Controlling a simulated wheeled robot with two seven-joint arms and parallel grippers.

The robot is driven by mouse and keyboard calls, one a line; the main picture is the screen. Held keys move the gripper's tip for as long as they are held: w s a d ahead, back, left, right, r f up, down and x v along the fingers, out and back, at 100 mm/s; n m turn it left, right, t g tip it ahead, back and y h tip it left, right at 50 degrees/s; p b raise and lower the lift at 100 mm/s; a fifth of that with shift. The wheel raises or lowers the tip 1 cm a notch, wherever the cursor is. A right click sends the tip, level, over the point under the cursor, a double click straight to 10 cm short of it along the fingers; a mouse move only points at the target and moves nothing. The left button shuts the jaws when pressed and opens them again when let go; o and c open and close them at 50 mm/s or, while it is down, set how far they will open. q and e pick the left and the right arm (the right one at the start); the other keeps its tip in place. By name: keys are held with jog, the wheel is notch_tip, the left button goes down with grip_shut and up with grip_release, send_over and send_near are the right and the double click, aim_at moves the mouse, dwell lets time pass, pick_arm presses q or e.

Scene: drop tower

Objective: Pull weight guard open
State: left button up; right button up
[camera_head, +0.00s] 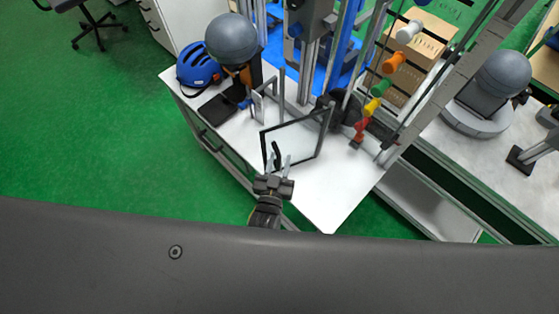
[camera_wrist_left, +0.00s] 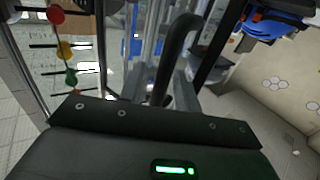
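The weight guard (camera_head: 262,147) is a clear panel in a black frame, standing upright on the white table in front of the tower. A curved black handle (camera_head: 276,152) is on its near left side; it also shows large in the left wrist view (camera_wrist_left: 177,45). My left gripper (camera_head: 279,164) is at the handle, its two light fingers apart with the handle between them. In the left wrist view, my left gripper (camera_wrist_left: 168,88) has the lower end of the handle between its fingers; whether they touch it is unclear. My right gripper is not in view.
A blue helmet (camera_head: 198,68) and a grey ball (camera_head: 232,39) are at the table's back left. Coloured knobs, including a red one (camera_head: 359,130), line a rod on the right. The white table (camera_head: 335,198) is clear at its front right corner.

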pick_arm(q)
jog(key=s+a+b, duration=0.1)
jog(key=s+b, duration=0.2)
jog(key=s, duration=0.7)
jog(key=shift+s, duration=0.35)
jog(key=shift+c, duration=0.4)
